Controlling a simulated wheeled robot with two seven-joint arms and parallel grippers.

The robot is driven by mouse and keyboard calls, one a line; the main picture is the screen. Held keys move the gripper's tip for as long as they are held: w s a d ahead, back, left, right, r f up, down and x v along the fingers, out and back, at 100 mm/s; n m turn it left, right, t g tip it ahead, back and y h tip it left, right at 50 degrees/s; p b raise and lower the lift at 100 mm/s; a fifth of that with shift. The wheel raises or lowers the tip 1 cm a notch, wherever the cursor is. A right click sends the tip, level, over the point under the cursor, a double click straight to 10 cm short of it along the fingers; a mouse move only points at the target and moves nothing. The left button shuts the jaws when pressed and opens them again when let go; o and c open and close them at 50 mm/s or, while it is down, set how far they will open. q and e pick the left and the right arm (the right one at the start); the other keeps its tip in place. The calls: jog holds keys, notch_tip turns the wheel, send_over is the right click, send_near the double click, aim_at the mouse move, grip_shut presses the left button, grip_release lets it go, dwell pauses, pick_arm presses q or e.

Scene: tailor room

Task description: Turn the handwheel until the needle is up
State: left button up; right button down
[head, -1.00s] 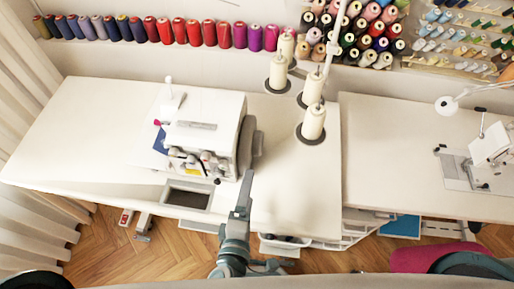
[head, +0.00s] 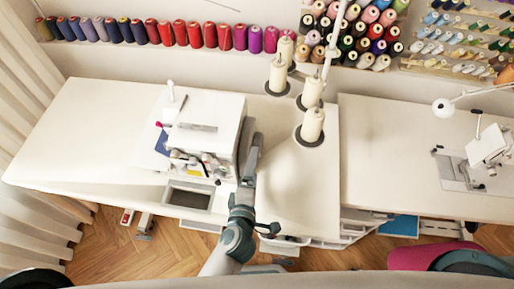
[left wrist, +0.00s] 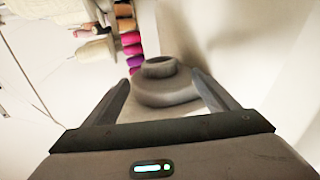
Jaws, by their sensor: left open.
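The white sewing machine (head: 212,112) stands on the left table, its front with dials facing me. Its dark grey round handwheel (left wrist: 165,88) is on the right side and shows in the left wrist view between my fingers. In the head view the handwheel is largely covered by my gripper. My left gripper (head: 252,148) is beside the machine's right side; in the left wrist view it (left wrist: 161,80) is open, one finger on each side of the wheel. I cannot tell whether the fingers touch it. The needle is too small to make out. My right gripper is not in view.
Cream thread cones (head: 312,125) stand on dark discs behind and right of the machine. The left table (head: 85,130) is clear on its left. Another sewing machine (head: 487,150) stands on the right table. A pink chair (head: 425,257) is at lower right.

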aim_at(258, 145)
pick_arm(q)
jog(key=x, duration=0.8)
jog(key=shift+p, duration=0.35)
jog(key=c, duration=1)
